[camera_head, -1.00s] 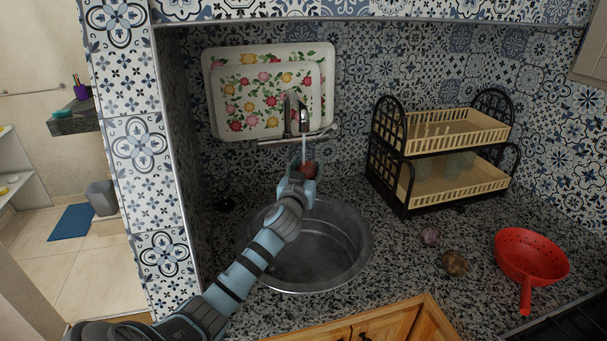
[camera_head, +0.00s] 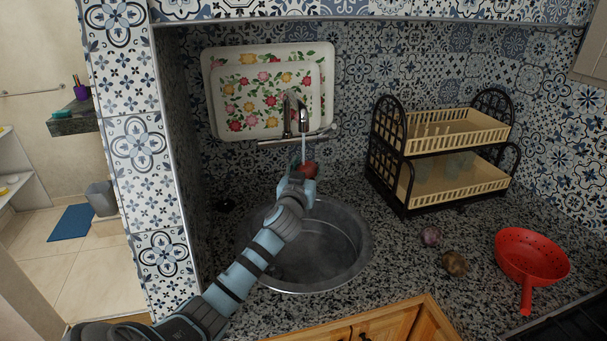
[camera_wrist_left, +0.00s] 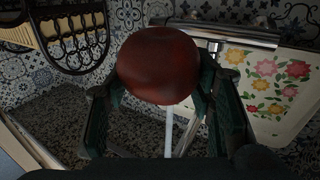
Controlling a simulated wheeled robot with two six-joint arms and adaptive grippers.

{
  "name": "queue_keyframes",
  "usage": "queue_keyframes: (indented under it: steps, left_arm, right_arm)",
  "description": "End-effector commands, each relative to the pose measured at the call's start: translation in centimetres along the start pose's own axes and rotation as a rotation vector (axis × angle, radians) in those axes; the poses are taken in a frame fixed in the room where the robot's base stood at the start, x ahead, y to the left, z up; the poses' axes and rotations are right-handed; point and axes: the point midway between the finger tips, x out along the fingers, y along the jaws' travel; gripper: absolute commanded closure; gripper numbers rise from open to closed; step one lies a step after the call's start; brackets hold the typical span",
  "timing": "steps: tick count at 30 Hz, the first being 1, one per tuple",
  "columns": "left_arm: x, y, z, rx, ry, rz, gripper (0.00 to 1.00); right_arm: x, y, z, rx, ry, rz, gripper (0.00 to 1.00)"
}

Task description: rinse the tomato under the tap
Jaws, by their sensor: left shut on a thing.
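The red tomato (camera_head: 309,169) is held up over the back of the sink, just under the tap (camera_head: 303,115). My left gripper (camera_head: 301,167) is shut on it. In the left wrist view the tomato (camera_wrist_left: 158,65) sits between the two dark fingers. A thin pale stream of water (camera_head: 304,145) runs down from the spout to the tomato. The round metal sink (camera_head: 325,245) lies below, partly hidden by my left arm. My right gripper is not in view.
A two-tier dish rack (camera_head: 408,150) stands right of the sink. A purple onion (camera_head: 430,236), a brown potato-like item (camera_head: 455,263) and a red colander (camera_head: 531,258) lie on the right counter. Floral trays (camera_head: 228,88) lean on the wall behind the tap.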

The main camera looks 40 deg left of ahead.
Motion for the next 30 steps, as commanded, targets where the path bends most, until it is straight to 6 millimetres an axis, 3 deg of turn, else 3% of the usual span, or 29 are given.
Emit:
queue_keyframes:
  steps: [17, 30]
  left_arm:
    - [-0.7, -0.7, -0.1, 0.0, 0.001, 0.001, 0.82]
    - [-4.7, 1.5, -0.2, 0.0, 0.002, 0.001, 0.82]
  right_arm:
    - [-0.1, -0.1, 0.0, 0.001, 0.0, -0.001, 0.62]
    - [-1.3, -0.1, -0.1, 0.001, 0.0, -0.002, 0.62]
